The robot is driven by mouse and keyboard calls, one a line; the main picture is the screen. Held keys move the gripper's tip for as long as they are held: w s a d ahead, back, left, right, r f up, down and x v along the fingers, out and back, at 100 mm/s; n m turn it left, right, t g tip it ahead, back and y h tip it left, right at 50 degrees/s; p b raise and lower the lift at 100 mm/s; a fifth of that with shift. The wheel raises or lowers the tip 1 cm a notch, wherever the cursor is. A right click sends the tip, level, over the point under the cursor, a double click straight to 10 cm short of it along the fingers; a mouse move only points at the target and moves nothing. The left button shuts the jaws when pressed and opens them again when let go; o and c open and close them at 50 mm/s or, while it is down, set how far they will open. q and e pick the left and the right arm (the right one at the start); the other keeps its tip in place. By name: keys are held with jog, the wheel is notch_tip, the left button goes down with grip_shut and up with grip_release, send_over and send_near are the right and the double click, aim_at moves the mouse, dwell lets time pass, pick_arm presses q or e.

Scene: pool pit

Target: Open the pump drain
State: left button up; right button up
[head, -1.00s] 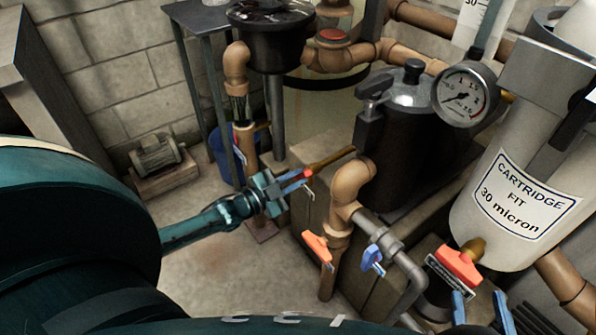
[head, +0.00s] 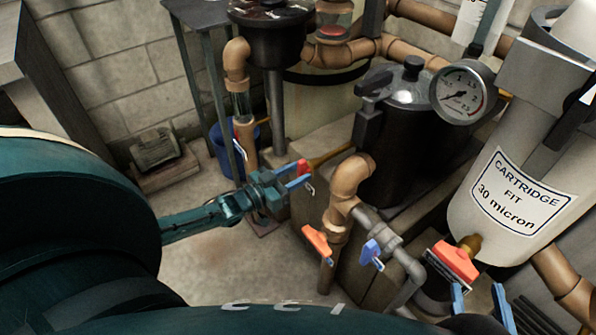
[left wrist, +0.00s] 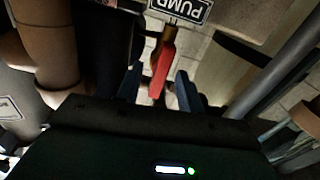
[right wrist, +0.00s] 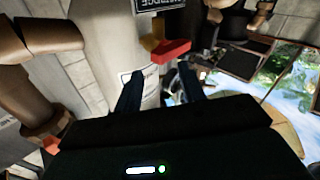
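The pump drain's red handle (head: 304,168) is on a thin brass pipe (head: 333,154) at the side of the black pump pot (head: 412,140). My left gripper (head: 295,176) is at this handle, its blue fingers spread. In the left wrist view the red handle (left wrist: 163,68) hangs from a brass stem below an upside-down PUMP label (left wrist: 181,9). It reaches between the open left fingers (left wrist: 158,86), with gaps visible on both sides. My right gripper (head: 481,302) is open and empty below the cartridge filter's red handle (head: 453,262), which also shows in the right wrist view (right wrist: 171,50).
A pipe with an orange handle (head: 317,242) and a blue handle (head: 371,254) stands right of my left gripper. The white cartridge filter (head: 522,170) fills the right side. A blue bucket (head: 226,150) and a small motor (head: 155,150) sit behind. The floor at left is fairly clear.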

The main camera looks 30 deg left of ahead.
pick_arm(q)
jog(key=shift+s, duration=0.1)
dwell(0.3)
jog(key=p+v, duration=0.3)
jog(key=v, duration=0.4)
dwell(0.4)
